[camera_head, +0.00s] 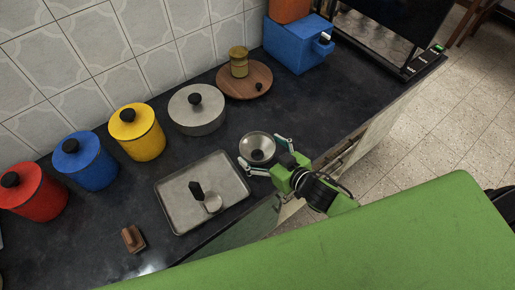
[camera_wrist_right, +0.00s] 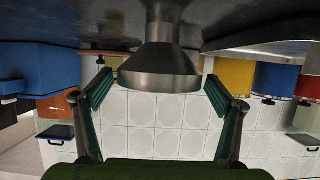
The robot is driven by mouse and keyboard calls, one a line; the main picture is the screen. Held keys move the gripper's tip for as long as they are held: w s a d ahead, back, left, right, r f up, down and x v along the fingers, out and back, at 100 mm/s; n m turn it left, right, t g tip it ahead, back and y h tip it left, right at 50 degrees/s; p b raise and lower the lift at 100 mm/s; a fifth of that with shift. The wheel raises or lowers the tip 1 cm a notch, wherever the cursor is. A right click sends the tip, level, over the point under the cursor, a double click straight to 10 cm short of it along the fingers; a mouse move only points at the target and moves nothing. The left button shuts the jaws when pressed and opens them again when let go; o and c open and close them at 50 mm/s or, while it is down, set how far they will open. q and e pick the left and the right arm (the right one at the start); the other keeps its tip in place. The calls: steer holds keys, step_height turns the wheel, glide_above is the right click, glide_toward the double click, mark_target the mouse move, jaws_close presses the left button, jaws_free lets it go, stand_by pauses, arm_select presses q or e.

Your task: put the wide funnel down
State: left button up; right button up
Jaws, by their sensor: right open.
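The wide funnel (camera_head: 251,140) is a grey metal cone with a dark hole in its middle. It stands on the dark counter with its wide mouth up, right of the tray. In the right wrist view, which is upside down, the funnel (camera_wrist_right: 160,70) shows side-on with its narrow neck toward the counter. My right gripper (camera_head: 270,157) is open, its two fingers spread on either side of the funnel. In the wrist view gaps show between the fingers and the rim. My left gripper is not in view.
A metal tray (camera_head: 172,191) holds a small black-handled steel item (camera_head: 212,202). A grey lidded pot (camera_head: 198,119), a yellow canister (camera_head: 148,146) and a round wooden board (camera_head: 232,92) stand behind. A brown block (camera_head: 133,238) lies at the front left. Counter right of the funnel is clear.

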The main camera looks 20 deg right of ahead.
steer(key=shift+x, duration=1.1)
steer(key=c, duration=1.3)
